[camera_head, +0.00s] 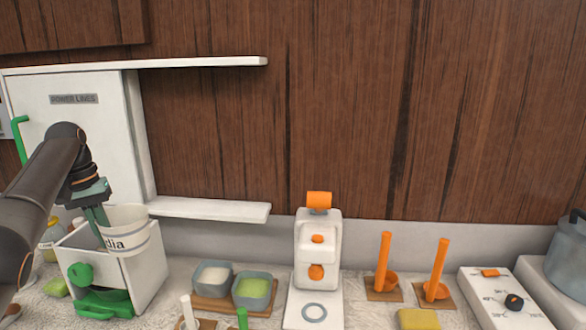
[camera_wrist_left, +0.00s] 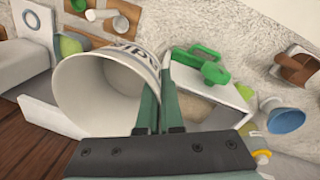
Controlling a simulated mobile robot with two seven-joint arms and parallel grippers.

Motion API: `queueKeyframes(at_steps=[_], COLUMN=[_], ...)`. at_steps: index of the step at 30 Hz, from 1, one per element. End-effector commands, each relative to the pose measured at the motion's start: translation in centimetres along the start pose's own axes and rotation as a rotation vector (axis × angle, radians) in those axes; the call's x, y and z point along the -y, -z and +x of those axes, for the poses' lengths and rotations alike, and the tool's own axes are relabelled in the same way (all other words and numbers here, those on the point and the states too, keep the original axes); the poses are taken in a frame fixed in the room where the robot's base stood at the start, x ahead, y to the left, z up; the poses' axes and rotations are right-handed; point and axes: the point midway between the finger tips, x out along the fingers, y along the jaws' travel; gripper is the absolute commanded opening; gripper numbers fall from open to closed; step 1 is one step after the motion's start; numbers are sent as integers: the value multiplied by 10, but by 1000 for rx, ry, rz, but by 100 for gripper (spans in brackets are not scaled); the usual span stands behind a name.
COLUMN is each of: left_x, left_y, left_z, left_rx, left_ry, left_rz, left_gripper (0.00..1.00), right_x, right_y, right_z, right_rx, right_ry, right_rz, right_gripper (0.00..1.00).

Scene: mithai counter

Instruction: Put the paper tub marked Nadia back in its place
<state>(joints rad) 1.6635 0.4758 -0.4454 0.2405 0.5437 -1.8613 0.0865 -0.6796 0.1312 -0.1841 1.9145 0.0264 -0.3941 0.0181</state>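The white paper tub (camera_head: 125,238) hangs from my left gripper (camera_head: 98,213), with the letters "dia" showing on its grey band in the head view. The left gripper is shut on the tub's rim wall. In the left wrist view the tub (camera_wrist_left: 85,95) lies to the left of the two green fingers (camera_wrist_left: 160,100), its open mouth facing the camera and looking empty. In the head view it is tilted slightly, in front of and above the white box (camera_head: 145,275) with green handles. My right gripper is not in view.
A white wall cabinet (camera_head: 80,110) marked "POWER LINES" has an empty lower shelf (camera_head: 210,208) to its right. On the counter stand two square bowls (camera_head: 252,288), a white dispenser (camera_head: 318,250) and orange-handled tools (camera_head: 384,262). A bottle (camera_head: 50,238) stands behind the box.

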Motion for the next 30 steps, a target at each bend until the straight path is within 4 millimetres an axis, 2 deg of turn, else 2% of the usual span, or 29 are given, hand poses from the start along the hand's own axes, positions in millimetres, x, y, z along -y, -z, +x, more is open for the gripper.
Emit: queueKeyframes(at_steps=[23, 30], left_x=[-28, -60], left_y=[-2, -17], left_z=[3, 11], left_rx=[1, 8], left_ry=[-9, -3], left_rz=[27, 74], left_gripper=[0, 0], right_x=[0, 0], right_y=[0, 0], right_z=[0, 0], right_rx=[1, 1], right_ry=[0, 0], right_rz=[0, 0], right_gripper=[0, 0])
